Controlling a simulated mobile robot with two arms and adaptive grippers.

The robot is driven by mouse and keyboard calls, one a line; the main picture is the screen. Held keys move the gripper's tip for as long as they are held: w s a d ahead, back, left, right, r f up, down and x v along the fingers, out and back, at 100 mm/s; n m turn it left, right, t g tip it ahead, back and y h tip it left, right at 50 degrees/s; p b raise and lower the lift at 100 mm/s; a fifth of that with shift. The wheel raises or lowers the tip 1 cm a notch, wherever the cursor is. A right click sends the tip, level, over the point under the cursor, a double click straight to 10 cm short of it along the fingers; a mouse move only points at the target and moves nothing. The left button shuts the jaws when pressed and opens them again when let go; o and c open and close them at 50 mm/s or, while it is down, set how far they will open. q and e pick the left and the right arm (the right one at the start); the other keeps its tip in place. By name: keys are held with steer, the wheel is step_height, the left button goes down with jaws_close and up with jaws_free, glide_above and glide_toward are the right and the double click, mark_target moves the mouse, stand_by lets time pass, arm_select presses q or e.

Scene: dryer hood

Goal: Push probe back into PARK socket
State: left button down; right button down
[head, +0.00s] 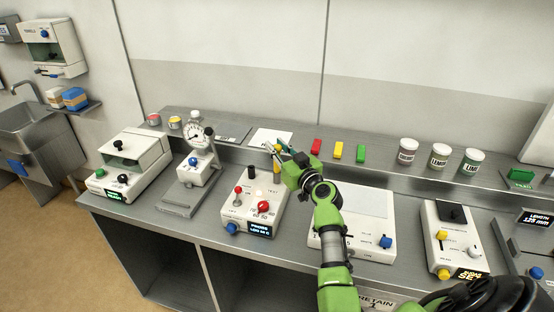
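A white instrument box (240,216) with a lit display stands at the middle of the bench. It has a black post (252,171), red knobs and a blue knob on it. My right gripper (275,147) is over the box's back right corner, with its arm coming up from the lower right. A small yellow upright piece (277,163) shows just below the fingertips; it may be the probe handle, but I cannot tell. Whether the fingers touch or grip it is unclear. The PARK socket is not readable at this size. My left gripper is not in view.
A dial gauge stand (193,165) is left of the box. A flat white unit (354,218) is close on its right, partly behind my arm. Red, yellow and green blocks and several labelled jars (439,156) stand on the rear ledge.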

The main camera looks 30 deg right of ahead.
steer(key=shift+r, duration=0.1)
step_height(320, 180, up, 10)
steer(key=shift+f+b, duration=0.1)
steer(key=shift+b, duration=0.4)
